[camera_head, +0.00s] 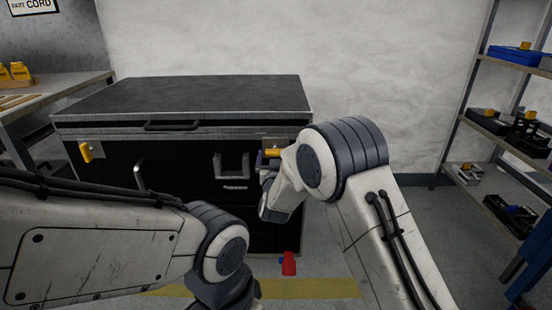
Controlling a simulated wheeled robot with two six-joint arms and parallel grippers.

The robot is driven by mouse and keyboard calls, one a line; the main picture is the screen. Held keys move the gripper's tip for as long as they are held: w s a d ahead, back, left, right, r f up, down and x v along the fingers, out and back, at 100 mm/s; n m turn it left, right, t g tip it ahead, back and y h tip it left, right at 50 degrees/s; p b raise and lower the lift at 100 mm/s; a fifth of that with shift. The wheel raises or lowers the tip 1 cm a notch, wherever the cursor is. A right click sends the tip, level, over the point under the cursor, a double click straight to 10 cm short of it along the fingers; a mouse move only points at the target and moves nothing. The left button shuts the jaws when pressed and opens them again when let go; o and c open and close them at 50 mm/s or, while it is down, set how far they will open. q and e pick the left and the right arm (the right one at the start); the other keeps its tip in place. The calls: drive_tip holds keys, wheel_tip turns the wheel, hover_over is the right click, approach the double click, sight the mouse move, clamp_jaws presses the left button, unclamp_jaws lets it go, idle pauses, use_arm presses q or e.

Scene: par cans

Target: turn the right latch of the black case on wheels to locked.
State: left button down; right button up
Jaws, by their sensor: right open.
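The black case (190,90) stands against the wall with its lid down. Its right latch (272,153) has a yellow handle that lies about level on a metal plate, partly hidden behind my right arm. The left latch (86,151) has a yellow handle that hangs steeply, slightly tilted. My right gripper (263,168) is open at the right latch, just below and around its handle's left end; whether it touches cannot be told. My left arm crosses the lower left, and its gripper fingers are out of sight.
A workbench (50,90) with yellow items stands at the left. A metal shelf (490,140) with trays and tools stands at the right. A red caster lever (289,263) shows under the case, near a yellow floor stripe (310,288). Floor between case and shelf is clear.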

drive_tip(key=c, duration=1.2)
